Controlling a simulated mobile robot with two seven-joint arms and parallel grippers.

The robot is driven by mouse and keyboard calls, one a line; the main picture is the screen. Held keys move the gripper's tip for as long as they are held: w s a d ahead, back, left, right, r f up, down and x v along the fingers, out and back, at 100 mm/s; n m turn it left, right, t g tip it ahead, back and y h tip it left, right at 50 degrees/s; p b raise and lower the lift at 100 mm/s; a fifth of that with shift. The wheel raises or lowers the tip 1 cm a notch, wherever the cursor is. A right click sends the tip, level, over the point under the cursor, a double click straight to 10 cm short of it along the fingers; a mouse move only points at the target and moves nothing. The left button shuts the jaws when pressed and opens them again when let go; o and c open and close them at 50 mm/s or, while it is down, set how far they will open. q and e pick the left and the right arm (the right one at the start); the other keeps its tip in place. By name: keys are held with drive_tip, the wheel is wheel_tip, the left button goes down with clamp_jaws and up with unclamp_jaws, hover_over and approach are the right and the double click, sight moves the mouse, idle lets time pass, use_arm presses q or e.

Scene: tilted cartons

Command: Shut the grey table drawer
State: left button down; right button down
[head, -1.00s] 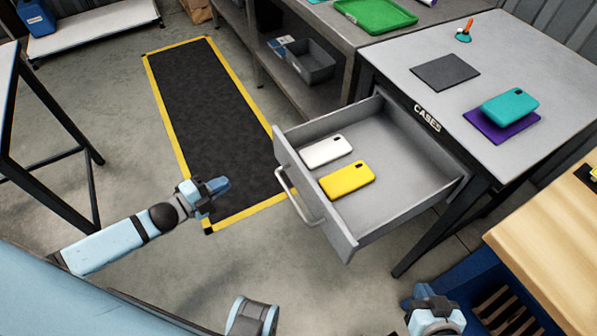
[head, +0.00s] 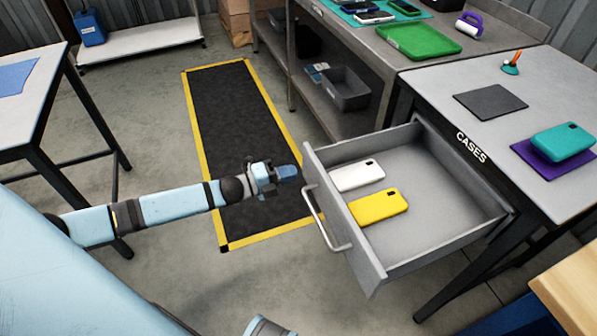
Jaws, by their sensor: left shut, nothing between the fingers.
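The grey table drawer (head: 440,239) stands pulled well out of the grey table (head: 459,80) at the right. A white phone case (head: 357,175) and a yellow phone case (head: 378,208) lie inside it. Its front panel (head: 345,222) faces left and carries a pale bar handle (head: 323,221). My left gripper (head: 289,173) is shut and empty, just left of the far end of the front panel. A narrow gap seems to show between fingertips and panel. My right gripper is out of view.
A label reading CASES marks the table edge. On the tabletop are a dark grey mat (head: 490,103), a teal case (head: 563,142) on a purple mat (head: 536,159), and a small orange-and-teal item (head: 512,63). A workbench with a green tray (head: 422,40) stands behind. Floor around the black mat (head: 238,120) is clear.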

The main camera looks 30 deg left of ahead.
sight(367, 150)
use_arm(q)
drive_tip(key=shift+x, duration=1.4)
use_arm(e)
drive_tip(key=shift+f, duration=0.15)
